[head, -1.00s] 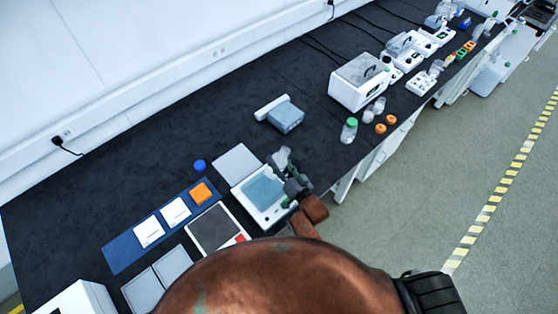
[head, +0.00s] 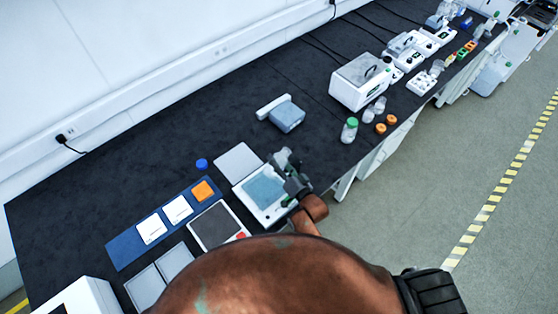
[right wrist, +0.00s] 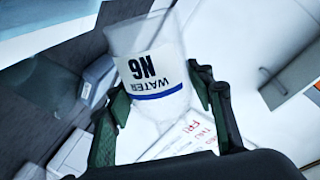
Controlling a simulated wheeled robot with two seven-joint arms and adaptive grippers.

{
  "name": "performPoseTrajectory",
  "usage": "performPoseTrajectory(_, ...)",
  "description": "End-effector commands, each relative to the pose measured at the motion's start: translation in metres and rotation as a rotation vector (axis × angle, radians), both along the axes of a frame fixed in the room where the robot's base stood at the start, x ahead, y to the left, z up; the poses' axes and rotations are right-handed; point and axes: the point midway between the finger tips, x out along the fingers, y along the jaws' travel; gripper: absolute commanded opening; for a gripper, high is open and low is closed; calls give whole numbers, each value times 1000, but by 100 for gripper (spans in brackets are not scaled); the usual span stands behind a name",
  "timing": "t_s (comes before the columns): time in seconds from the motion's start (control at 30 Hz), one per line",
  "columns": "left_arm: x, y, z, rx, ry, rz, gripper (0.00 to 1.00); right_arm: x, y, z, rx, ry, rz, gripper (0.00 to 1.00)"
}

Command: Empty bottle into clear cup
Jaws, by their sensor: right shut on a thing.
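My right gripper (head: 291,179) is shut on a clear bottle (right wrist: 150,70) with a white label, the word WATER and a blue band. In the right wrist view the bottle sits between the two green-grey fingers, tilted, with its label print upside down. In the head view the bottle (head: 281,157) is small and partly hidden by the gripper, above the device with the blue-grey top (head: 263,190). I cannot tell how much liquid it holds. Small clear containers (head: 380,103) stand farther along the bench; I cannot tell which is the clear cup. My left gripper is not in view.
A blue cap (head: 201,164) lies on the dark bench (head: 150,175). A blue mat (head: 125,247) holds white cards and an orange block (head: 203,191). A green-capped bottle (head: 349,130), orange caps (head: 386,124) and a white instrument (head: 358,82) stand farther right. The bench middle is mostly clear.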

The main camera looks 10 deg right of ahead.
Motion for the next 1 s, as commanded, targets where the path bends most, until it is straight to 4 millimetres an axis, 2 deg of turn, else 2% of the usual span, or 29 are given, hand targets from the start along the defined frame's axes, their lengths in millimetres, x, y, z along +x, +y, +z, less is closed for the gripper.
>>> performPoseTrajectory(1.0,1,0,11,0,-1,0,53,-1,2,-3,127,62,1,16)
